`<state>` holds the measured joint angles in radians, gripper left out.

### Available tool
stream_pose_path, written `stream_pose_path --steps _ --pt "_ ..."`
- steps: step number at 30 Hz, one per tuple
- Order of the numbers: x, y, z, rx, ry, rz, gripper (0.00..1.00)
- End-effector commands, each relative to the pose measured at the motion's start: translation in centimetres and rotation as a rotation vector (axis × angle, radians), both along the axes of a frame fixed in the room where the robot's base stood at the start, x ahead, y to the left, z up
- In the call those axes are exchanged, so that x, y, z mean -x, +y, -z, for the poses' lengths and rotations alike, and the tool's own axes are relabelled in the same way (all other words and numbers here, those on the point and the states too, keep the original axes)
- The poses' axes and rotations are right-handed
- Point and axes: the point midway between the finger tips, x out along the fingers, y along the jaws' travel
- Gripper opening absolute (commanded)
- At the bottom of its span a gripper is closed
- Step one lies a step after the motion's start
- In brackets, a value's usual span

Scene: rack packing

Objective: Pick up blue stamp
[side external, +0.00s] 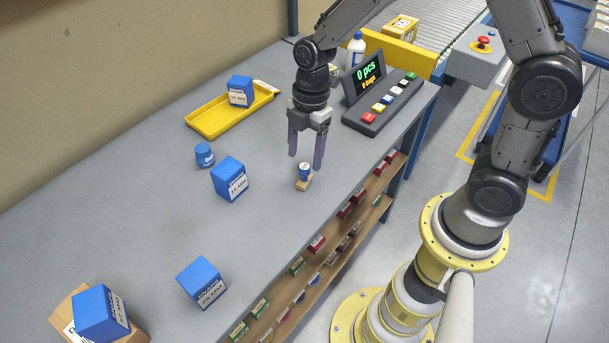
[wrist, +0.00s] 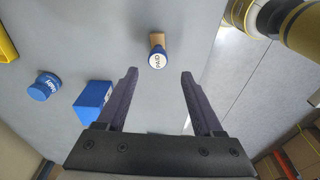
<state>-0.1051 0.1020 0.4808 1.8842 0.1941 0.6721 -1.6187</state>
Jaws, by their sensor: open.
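The blue stamp (side external: 305,170) stands on the grey table. It has a blue round handle with a white printed top and a wood-coloured base. In the wrist view the stamp (wrist: 157,60) shows just beyond the fingertips, near the middle of the gap. My gripper (side external: 306,162) points down at it with the fingers apart. In the wrist view my gripper (wrist: 160,72) is open with nothing between its fingers. The stamp looks untouched. How high the fingertips are above it is hard to tell.
A blue box (side external: 230,179) and a small blue round container (side external: 205,155) stand left of the stamp. A yellow tray (side external: 216,119) with another blue box lies behind. A button console (side external: 381,103) stands to the right. The table's front edge is close by.

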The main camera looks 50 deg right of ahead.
Motion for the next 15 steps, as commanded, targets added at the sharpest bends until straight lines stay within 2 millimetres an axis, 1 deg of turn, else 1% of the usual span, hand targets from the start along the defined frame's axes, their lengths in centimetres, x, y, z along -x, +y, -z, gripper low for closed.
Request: stream_pose_path --steps 1,8,13,15 --pt "0.1 0.1 0.6 0.000 0.002 0.000 0.69" --pt "0.0 0.0 2.1 0.000 0.002 0.002 0.69" --pt "-0.3 -0.6 4.5 0.001 0.003 0.003 0.69" --pt "-0.3 -0.5 5.4 0.000 0.003 0.002 0.69"
